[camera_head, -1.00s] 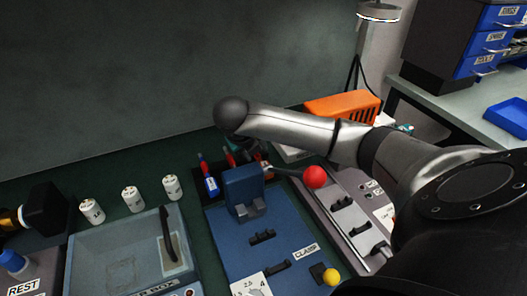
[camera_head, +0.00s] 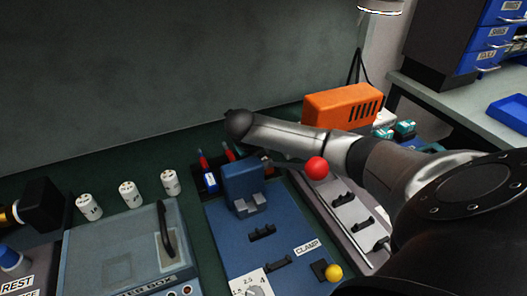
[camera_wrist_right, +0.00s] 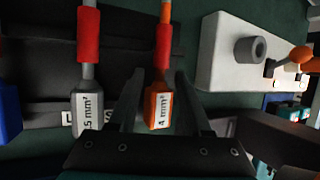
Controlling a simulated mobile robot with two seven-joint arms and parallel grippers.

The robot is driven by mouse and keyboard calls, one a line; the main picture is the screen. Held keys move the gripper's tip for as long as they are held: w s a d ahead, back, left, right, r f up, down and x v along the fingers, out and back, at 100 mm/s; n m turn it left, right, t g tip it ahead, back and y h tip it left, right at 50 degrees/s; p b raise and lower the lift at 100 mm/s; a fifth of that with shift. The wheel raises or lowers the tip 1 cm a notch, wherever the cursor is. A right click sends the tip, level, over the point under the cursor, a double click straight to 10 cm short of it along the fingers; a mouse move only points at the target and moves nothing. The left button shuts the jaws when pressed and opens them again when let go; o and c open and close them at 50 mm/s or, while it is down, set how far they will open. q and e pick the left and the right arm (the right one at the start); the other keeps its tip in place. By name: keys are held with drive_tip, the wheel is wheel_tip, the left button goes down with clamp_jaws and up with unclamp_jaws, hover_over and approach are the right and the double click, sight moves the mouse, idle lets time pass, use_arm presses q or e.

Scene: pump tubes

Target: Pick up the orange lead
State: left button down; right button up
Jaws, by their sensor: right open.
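In the right wrist view the orange lead (camera_wrist_right: 158,107) has an orange block end marked "4 mm²" and a red sleeve above it. My right gripper (camera_wrist_right: 163,80) is open, with one finger on each side of the orange block. The jaws are not closed on it. A grey lead (camera_wrist_right: 88,112), marked with a label ending in "5 mm²", hangs just left of the left finger. In the head view my right arm comes in from the right and hides its gripper. Red-tipped lead ends (camera_head: 203,162) show below the arm. My left gripper is not in view.
A blue clamp unit (camera_head: 225,228) with a red-knobbed lever (camera_head: 317,168) stands below the arm. An orange box (camera_head: 342,104) is behind it. Several white cylinders (camera_head: 171,183) and a grey case (camera_head: 130,245) are at left. A white unit (camera_wrist_right: 225,60) lies right of the gripper.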

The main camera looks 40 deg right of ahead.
clamp_jaws()
drive_tip(key=shift+a, duration=0.1)
idle(1.2)
